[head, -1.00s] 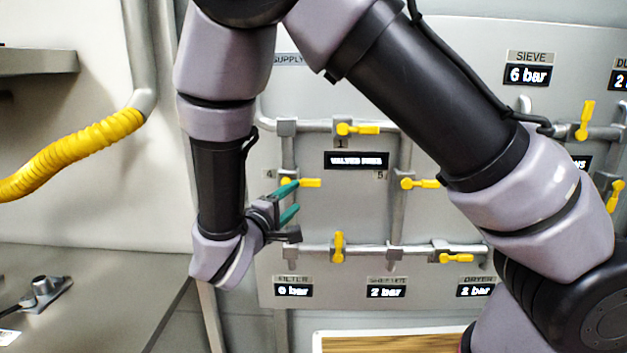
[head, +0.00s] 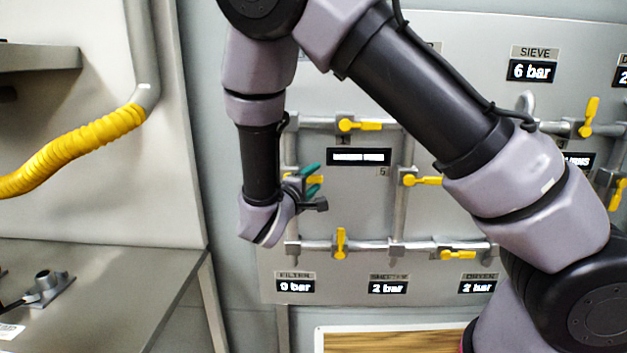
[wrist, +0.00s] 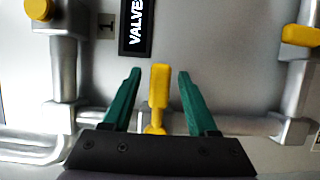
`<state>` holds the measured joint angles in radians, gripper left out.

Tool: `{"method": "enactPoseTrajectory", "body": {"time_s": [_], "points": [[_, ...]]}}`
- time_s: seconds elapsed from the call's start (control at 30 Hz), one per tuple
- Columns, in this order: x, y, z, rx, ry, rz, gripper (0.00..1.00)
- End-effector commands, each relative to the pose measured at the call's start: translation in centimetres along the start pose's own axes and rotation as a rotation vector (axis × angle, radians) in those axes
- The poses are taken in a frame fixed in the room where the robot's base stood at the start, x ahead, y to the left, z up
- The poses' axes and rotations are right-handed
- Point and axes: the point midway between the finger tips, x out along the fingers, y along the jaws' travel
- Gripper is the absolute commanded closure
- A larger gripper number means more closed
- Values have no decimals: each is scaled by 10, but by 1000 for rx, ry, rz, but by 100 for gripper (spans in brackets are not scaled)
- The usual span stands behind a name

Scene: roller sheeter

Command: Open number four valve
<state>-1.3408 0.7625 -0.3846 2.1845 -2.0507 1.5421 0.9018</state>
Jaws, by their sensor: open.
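The number four valve's yellow handle (head: 316,180) lies horizontal, across a vertical pipe on the left of the panel, in the head view. Its number label is hidden behind my arm. My gripper (head: 314,179) is at this handle, with its green fingers pointing right and toward the panel. In the wrist view the handle (wrist: 158,88) stands between the two open fingers of my gripper (wrist: 159,76). Gaps show on both sides, so neither finger appears to touch it.
Other yellow valve handles sit nearby: valve 1 (head: 360,125) above, valve 5 (head: 422,180) to the right and a vertical handle (head: 341,243) below. A dark display (head: 359,157) is right of the gripper. A grey worktop (head: 110,280) is at lower left.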

Motion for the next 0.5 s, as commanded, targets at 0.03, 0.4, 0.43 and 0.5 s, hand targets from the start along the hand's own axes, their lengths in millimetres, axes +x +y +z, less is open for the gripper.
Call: {"method": "enactPoseTrajectory", "body": {"time_s": [0.03, 0.4, 0.43, 0.5], "points": [[0, 0, 0, 0, 0, 0, 41], [0, 0, 0, 0, 0, 0, 100], [0, 0, 0, 0, 0, 0, 100], [0, 0, 0, 0, 0, 0, 100]]}}
